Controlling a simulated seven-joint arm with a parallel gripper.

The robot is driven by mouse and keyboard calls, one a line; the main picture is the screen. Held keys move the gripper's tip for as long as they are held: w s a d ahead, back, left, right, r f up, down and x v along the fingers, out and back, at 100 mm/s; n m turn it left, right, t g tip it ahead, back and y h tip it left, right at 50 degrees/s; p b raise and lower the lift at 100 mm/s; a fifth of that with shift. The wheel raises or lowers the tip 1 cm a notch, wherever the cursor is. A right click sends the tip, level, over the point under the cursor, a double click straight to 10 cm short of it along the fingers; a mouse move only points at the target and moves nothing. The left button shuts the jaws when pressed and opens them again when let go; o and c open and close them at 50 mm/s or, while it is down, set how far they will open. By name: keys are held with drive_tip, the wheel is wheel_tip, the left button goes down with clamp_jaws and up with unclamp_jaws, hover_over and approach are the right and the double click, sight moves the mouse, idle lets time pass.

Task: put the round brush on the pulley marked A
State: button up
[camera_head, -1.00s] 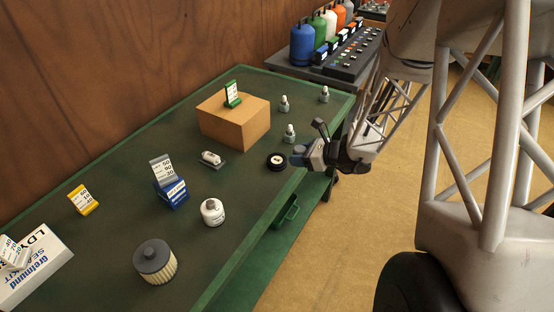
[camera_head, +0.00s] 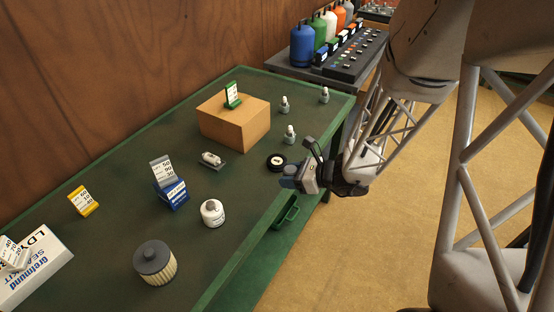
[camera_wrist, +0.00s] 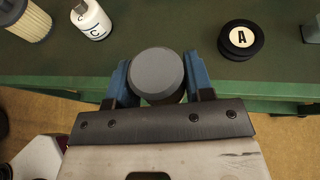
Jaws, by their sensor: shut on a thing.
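The pulley marked A (camera_wrist: 241,39) is a black disc with a white label. It lies flat near the table's front edge, and it also shows in the head view (camera_head: 276,162). My gripper (camera_wrist: 157,82) has its blue fingers on both sides of a grey, round-topped thing, which I take as the round brush (camera_wrist: 156,72). Only its flat grey top shows clearly; its underside is hidden. In the wrist view it is left of and below the pulley, apart from it, over the table edge. In the head view my gripper (camera_head: 289,181) is just below and right of the pulley.
A white canister marked C (camera_wrist: 92,20) and a pleated filter (camera_head: 155,262) stand left of the pulley. A cardboard box (camera_head: 234,122) and several small plugs stand behind it. A small white part (camera_head: 211,159) lies close by. Bare table lies between the pulley and canister.

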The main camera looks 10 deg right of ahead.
drive_tip(key=shift+w, duration=0.1)
hover_over(277, 160)
drive_tip(key=shift+f, duration=0.75)
drive_tip(key=shift+f, duration=1.75)
drive_tip(key=shift+f, duration=0.1)
drive_tip(key=o, duration=0.9)
